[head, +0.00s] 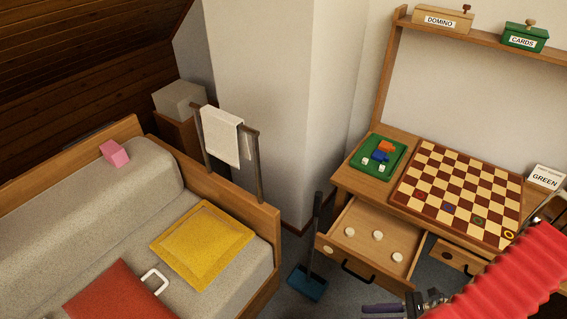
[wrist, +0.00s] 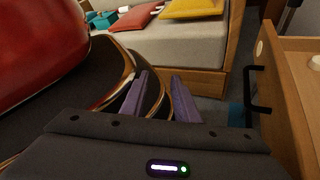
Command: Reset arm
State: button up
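My gripper (head: 372,309) shows at the bottom edge of the head view, partly cut off, below the open drawer. My arm in a red ribbed sleeve comes in from the right. In the wrist view my gripper (wrist: 160,82) has its two purple fingers apart, with nothing held between them. The gripper is low, in front of the desk and beside the drawer, and apart from both as far as I can tell.
An open drawer (head: 349,246) with several pale discs juts from the desk; its black handle (wrist: 257,90) is close on the right. A checkerboard (head: 455,185) and green tray (head: 366,168) lie on the desk. A sofa (head: 75,215) stands left, a blue dustpan (head: 307,284) on the floor.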

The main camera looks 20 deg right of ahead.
jog(key=w+a+r+n+g+h, duration=0.1)
jog(key=w+r+n+g+h, duration=0.15)
jog(key=r+n, duration=0.45)
jog(key=w+a+r+n+g+h, duration=0.1)
jog(key=w+r+n+g+h, duration=0.1)
jog(key=r+n+h, duration=0.45)
jog(key=w+a+r+n+g+h, duration=0.15)
jog(key=r+n, duration=0.35)
jog(key=r, duration=0.5)
jog(key=w+a+r+n+t+h, duration=0.2)
jog(key=a+r+n+t, duration=0.3)
jog(key=a+r+n, duration=0.4)
jog(key=a+r, duration=0.7)
jog(key=r, duration=0.2)
jog(key=shift+w+r+t, duration=0.2)
jog(key=shift+w+t, duration=0.2)
jog(key=shift+w, duration=0.2)
jog(key=shift+w+d+f, duration=0.1)
jog(key=shift+w+f, duration=0.1)
jog(key=shift+w, duration=0.4)
